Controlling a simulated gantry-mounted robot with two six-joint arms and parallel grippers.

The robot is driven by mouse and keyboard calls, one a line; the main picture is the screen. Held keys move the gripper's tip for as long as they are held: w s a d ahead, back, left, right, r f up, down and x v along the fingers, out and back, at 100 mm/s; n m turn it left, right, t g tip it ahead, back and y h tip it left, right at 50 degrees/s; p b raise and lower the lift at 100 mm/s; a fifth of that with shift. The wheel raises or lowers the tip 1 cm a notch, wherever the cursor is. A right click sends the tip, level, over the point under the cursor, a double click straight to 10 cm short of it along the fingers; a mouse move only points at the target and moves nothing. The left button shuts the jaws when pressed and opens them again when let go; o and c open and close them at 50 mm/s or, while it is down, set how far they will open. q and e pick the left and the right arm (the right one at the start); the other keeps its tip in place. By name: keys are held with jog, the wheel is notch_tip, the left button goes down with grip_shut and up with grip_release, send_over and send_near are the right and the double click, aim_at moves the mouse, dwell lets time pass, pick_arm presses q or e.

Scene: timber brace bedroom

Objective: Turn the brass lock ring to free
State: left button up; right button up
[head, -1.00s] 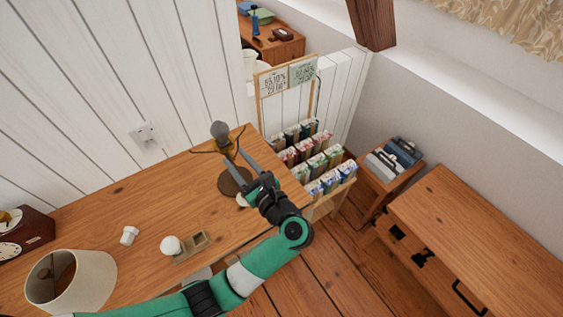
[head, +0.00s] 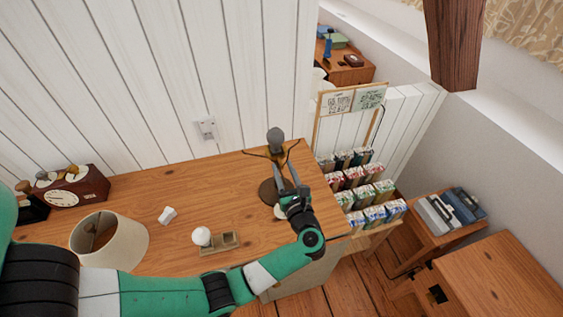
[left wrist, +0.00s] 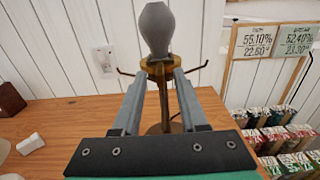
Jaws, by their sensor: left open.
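A brass lock ring (head: 276,152) with thin dark handles to both sides sits high on a stand, under a grey bulb-shaped top (head: 275,136). The stand rests on a round brown base (head: 268,191) on the wooden desk. My left gripper (head: 283,166) is at the stand, just below the ring. In the left wrist view its two fingers (left wrist: 159,75) are apart, their tips close below the brass ring (left wrist: 160,64), one to each side of the post. I cannot tell whether they touch it. My right gripper is not in view.
On the desk (head: 185,190) are a lampshade (head: 125,240), a small white block (head: 167,214), a white ball (head: 201,236), a wooden tray (head: 219,246) and a clock box (head: 75,190). A rack of packets (head: 365,185) stands right of the desk. A wooden beam (head: 453,45) hangs at upper right.

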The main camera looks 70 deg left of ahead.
pick_arm(q)
jog(key=shift+w+a, duration=0.2)
jog(key=shift+a, duration=1.05)
grip_shut()
dwell(0.4)
